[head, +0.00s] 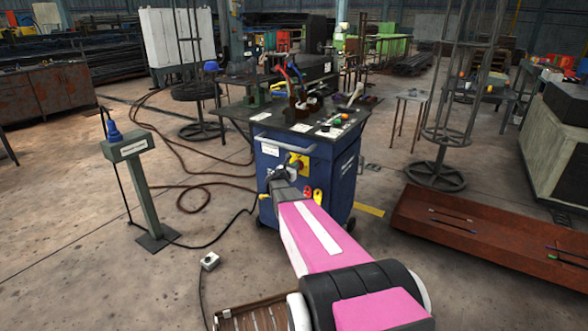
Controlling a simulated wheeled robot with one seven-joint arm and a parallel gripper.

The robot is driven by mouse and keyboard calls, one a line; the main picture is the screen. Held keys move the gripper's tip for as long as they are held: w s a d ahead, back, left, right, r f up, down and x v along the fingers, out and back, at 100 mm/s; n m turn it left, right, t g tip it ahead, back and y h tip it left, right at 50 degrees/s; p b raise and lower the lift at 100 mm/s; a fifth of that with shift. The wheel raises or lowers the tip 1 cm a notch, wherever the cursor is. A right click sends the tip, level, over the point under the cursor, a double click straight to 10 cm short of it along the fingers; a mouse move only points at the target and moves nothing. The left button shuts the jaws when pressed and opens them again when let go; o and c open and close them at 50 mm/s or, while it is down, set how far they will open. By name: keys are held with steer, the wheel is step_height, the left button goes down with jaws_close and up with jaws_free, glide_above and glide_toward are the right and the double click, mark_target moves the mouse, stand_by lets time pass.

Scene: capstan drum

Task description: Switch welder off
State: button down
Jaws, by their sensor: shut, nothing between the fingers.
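A blue welder cabinet (341,172) with a dark top stands in the middle of the head view. Its front carries a yellow switch plate (303,162), partly hidden by the end of my arm. Red and yellow parts (313,194) show lower on the same front. My gripper (279,173) is shut and empty, at the cabinet front just left of and below the yellow plate. I cannot tell whether it touches anything. The switch position is too small and too covered to read.
A green post (147,193) with a box on top stands to the left. Cables (200,180) run over the floor there. A rusty tray (480,235) lies to the right. Tools and clutter cover the cabinet top.

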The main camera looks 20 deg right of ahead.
steer(key=v, duration=0.7)
